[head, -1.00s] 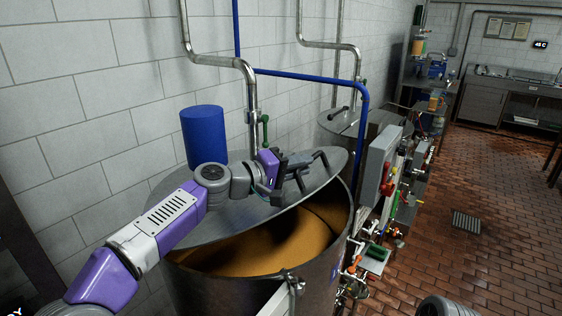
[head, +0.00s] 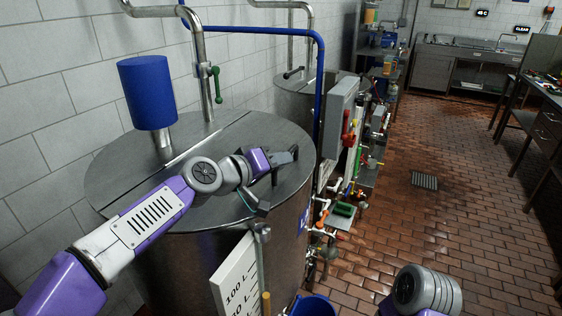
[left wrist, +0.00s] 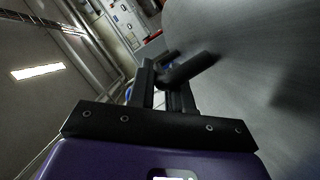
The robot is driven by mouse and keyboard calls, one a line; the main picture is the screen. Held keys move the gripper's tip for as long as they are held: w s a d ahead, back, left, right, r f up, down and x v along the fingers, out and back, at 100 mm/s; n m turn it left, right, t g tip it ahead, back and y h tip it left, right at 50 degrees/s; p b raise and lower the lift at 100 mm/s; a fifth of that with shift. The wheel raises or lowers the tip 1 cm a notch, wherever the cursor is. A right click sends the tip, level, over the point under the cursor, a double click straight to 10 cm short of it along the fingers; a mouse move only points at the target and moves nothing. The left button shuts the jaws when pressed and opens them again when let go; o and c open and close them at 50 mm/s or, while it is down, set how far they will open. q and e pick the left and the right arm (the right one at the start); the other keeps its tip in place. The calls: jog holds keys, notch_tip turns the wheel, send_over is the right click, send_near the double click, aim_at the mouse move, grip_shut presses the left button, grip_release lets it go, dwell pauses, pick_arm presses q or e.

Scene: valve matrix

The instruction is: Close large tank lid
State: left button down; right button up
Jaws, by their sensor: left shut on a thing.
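The large tank (head: 280,215) is a round steel vessel in the middle of the head view. Its lid (head: 110,175) lies flat across the top, with no opening showing at the visible rim. My left gripper (head: 283,158) is over the front half of the lid, near its right edge, shut on the dark lid handle. In the left wrist view the handle (left wrist: 192,68) sits between the fingers, with the grey lid surface (left wrist: 265,60) at the right. My arm hides part of the lid. My right gripper is out of the head view.
A blue cylinder (head: 146,92) stands on the back half of the lid. Pipes rise behind it. A second, smaller tank (head: 288,98) stands behind. Valves and a grey box (head: 342,112) crowd the right side. A blue bucket (head: 313,306) is low in front.

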aim_at(255, 193)
pick_arm(q)
jog(key=shift+f, duration=0.35)
jog(key=c, duration=1.1)
grip_release()
jog(key=shift+w, duration=0.15)
jog(key=shift+r, duration=0.1)
jog(key=shift+a, duration=0.1)
jog(key=b+v, duration=0.1)
jog(key=v, duration=0.6)
jog(key=shift+s+a+r, duration=0.1)
jog(key=shift+s, duration=0.15)
